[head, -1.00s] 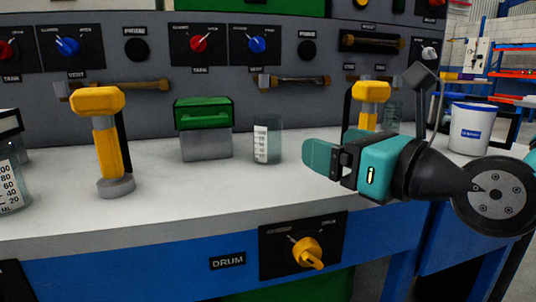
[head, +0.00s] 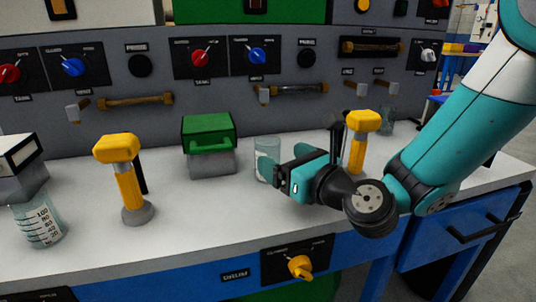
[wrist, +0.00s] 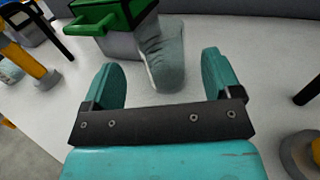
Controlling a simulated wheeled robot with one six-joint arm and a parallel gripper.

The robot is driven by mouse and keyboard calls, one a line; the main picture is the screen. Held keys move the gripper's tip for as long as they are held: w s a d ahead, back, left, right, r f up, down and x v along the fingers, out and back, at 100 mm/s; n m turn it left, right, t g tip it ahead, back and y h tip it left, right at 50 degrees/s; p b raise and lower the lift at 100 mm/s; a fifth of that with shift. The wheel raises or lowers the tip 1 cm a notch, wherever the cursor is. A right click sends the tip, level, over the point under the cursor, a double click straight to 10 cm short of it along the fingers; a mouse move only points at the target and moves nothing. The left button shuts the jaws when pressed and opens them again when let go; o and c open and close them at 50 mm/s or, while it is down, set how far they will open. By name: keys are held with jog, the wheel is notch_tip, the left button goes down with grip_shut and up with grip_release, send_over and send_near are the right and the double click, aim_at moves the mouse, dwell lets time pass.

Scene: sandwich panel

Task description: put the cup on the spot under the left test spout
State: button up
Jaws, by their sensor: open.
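A clear cup (head: 266,160) with measuring marks stands upright on the white counter, right of the green-lidded box. In the wrist view the cup (wrist: 162,55) is ahead, in line with the gap between the fingers. My gripper (head: 288,166) is open and empty, low over the counter, just right of the cup. Both fingers show in the wrist view (wrist: 160,76). Other marked beakers stand at the front left (head: 38,224) and back right (head: 387,121). A left brass pipe (head: 138,101) with a grey end is on the panel. I cannot make out a marked spot under it.
The green-lidded box (head: 209,150) stands close to the cup's left. Yellow-topped posts stand at left (head: 128,185) and right (head: 358,150). Another brass pipe (head: 300,89) is behind the cup. The counter's front strip (head: 195,222) is clear.

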aim_at(276, 154)
jog(key=p+x, duration=0.3)
jog(key=x, duration=0.2)
jog(key=shift+d+r+p, duration=0.1)
jog(key=shift+d+p, duration=0.05)
jog(key=shift+p, duration=0.25)
jog(key=shift+w+a+f, duration=0.25)
jog(key=shift+w+a, duration=0.05)
jog(key=shift+w, duration=0.05)
jog(key=c, duration=1.1)
